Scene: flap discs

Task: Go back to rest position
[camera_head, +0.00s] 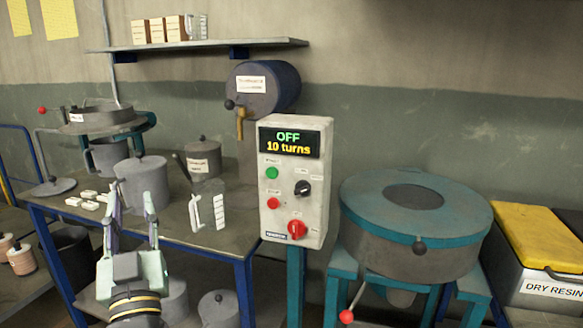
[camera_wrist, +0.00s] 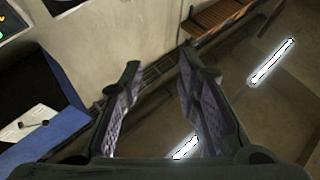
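My gripper (camera_head: 131,215) stands upright at the lower left of the head view, in front of the workbench. Its two fingers are spread apart with nothing between them. In the wrist view the open fingers (camera_wrist: 160,88) frame only bare floor and wall. The control box (camera_head: 294,182) is to the right of my gripper, apart from it, and its display reads "OFF 10 turns".
The workbench (camera_head: 235,235) holds a grey lidded pot (camera_head: 143,184), a clear measuring jug (camera_head: 208,210) and several small white blocks. A round teal-rimmed machine (camera_head: 412,220) stands right of the control box. A yellow-lidded dry resin bin (camera_head: 540,238) is at far right.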

